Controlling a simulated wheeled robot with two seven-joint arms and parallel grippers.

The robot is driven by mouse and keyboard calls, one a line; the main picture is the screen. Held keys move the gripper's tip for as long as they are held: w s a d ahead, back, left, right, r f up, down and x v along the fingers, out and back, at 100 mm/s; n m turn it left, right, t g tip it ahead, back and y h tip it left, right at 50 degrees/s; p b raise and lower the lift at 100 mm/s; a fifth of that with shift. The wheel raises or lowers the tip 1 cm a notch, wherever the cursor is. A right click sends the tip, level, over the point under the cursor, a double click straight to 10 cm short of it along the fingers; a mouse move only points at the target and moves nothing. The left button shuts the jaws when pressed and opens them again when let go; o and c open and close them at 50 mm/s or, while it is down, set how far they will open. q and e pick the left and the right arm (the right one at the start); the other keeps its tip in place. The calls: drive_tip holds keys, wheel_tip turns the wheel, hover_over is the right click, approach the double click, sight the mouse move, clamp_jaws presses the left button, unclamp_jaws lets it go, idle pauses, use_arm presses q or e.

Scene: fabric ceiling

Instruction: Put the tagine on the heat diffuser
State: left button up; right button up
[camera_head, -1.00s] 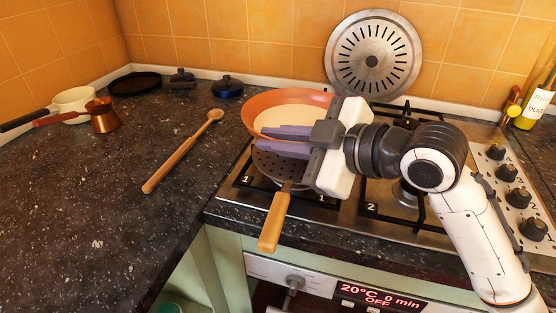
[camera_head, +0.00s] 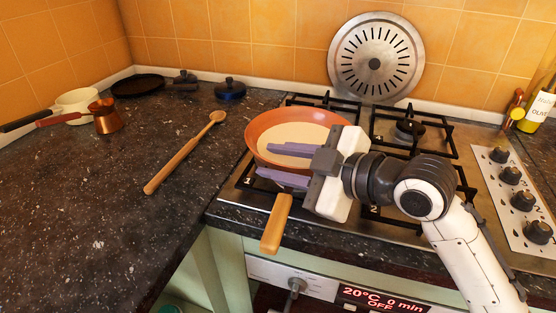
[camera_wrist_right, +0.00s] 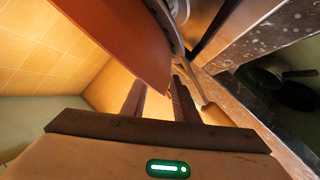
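The tagine (camera_head: 259,134) is a shallow terracotta dish with a cream inside, at the front-left burner. It looks level and lies over the heat diffuser, whose wooden handle (camera_head: 277,223) sticks out toward me; the perforated disc is almost all hidden under it. I cannot see their contact. My right gripper (camera_head: 283,165) is at the tagine's front rim, one finger over the inside and one outside, with a visible gap between them. In the right wrist view the terracotta wall (camera_wrist_right: 125,35) comes down close to the parted fingers (camera_wrist_right: 160,97). My left gripper is not in view.
A slotted metal disc (camera_head: 376,58) leans on the back wall. Black grates (camera_head: 411,131) and knobs (camera_head: 512,174) are to the right.

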drive_tip(key=shift+d, duration=0.1)
drive_tip(key=v, duration=1.2)
